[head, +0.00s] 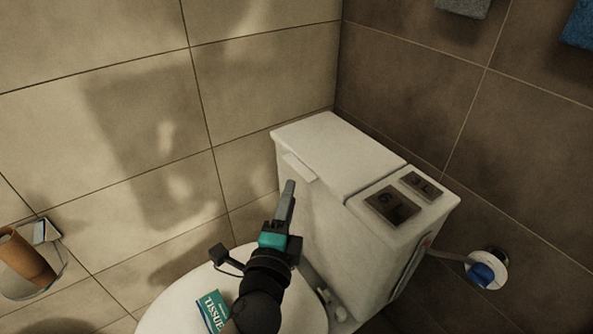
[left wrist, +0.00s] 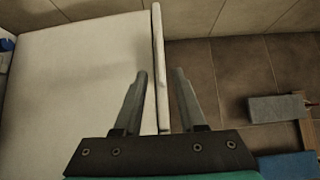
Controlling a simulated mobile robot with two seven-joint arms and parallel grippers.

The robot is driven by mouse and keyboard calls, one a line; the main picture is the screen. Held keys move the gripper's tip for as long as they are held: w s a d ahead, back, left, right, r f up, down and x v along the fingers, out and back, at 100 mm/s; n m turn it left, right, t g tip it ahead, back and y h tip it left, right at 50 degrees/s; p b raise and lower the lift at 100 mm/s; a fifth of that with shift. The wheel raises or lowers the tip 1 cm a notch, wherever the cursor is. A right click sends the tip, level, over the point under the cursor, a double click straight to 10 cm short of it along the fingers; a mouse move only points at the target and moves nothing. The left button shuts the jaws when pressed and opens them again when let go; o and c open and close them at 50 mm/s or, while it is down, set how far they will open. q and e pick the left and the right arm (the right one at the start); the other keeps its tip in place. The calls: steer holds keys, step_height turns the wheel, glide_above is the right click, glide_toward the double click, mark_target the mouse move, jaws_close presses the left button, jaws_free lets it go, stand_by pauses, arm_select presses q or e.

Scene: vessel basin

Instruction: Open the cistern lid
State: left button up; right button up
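The white cistern (head: 345,240) stands in the corner, its lid (head: 335,150) lying flat on top and looking closed. A thin white tab (head: 299,166) sticks out at the lid's front edge. My left gripper (head: 287,188) is just in front of and below this tab. In the left wrist view its two fingers (left wrist: 158,98) are spread apart. A thin white upright strip (left wrist: 160,65), apparently the tab or lid edge, runs between them. Gaps show on both sides, and I see no firm contact. My right gripper is not in either view.
Two flush plates (head: 392,205) sit on the cistern's fixed right part. A green tissue box (head: 210,312) rests on the toilet lid (head: 172,305). A blue valve (head: 482,274) is on the dark wall at right. A paper-roll holder (head: 45,230) is at far left. Walls stand close behind the cistern.

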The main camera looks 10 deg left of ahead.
mark_target(296, 171)
arm_select(q)
steer(key=shift+w+b, duration=0.55)
steer(key=shift+w, duration=3.45)
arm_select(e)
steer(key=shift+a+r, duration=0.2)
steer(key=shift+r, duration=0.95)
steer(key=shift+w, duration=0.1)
arm_select(q)
steer(key=c, duration=0.6)
jaws_close()
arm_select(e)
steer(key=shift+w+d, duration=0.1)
arm_select(q)
steer(key=shift+r, duration=0.1)
